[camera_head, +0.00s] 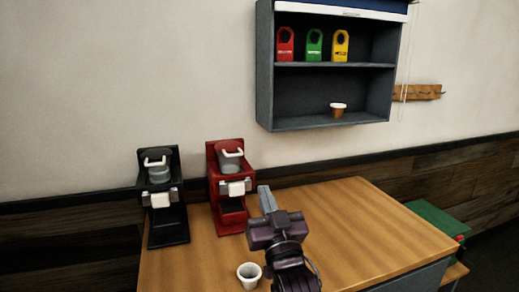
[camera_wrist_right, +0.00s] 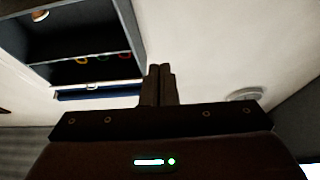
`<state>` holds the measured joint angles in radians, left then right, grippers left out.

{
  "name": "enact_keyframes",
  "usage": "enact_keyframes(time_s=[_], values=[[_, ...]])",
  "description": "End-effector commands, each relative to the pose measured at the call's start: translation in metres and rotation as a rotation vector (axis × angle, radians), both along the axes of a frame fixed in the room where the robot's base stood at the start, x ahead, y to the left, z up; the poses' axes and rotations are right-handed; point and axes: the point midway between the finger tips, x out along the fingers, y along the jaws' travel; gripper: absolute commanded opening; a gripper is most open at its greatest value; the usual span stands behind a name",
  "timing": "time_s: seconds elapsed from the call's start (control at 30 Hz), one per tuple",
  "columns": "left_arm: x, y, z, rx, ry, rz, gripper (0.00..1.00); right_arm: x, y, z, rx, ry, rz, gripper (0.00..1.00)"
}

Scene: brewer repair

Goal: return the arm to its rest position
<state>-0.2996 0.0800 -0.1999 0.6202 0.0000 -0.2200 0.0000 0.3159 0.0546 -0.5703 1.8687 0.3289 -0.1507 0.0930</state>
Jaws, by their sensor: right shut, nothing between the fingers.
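My right gripper (camera_head: 266,199) is above the wooden table, just right of the red brewer (camera_head: 231,190). Its fingers are together with nothing between them. In the right wrist view the shut fingers (camera_wrist_right: 159,84) point toward the wall and the shelf. My left gripper is not in view.
A black brewer (camera_head: 165,205) stands left of the red one. A white cup (camera_head: 249,275) is at the table's (camera_head: 370,225) front, close to my right arm. A wall shelf (camera_head: 264,80) holds red, green and yellow tags and a small cup (camera_head: 338,111). The table's right side is clear.

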Motion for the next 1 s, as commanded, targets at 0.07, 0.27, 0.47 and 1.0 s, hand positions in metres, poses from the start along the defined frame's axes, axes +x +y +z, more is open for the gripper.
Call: enact_keyframes(time_s=[0.07,0.27,0.47,1.0], values=[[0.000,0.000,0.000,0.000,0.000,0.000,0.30,-0.001,-0.005,-0.014,-0.007,0.052,-0.004,0.00],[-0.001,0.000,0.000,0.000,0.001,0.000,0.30,-0.008,-0.024,-0.062,-0.037,0.241,-0.018,0.00],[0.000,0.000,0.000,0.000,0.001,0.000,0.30,-0.033,-0.053,-0.134,-0.092,0.522,-0.034,0.00],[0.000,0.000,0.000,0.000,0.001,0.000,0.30,-0.223,-0.155,-0.296,-0.357,1.403,-0.074,0.00]])
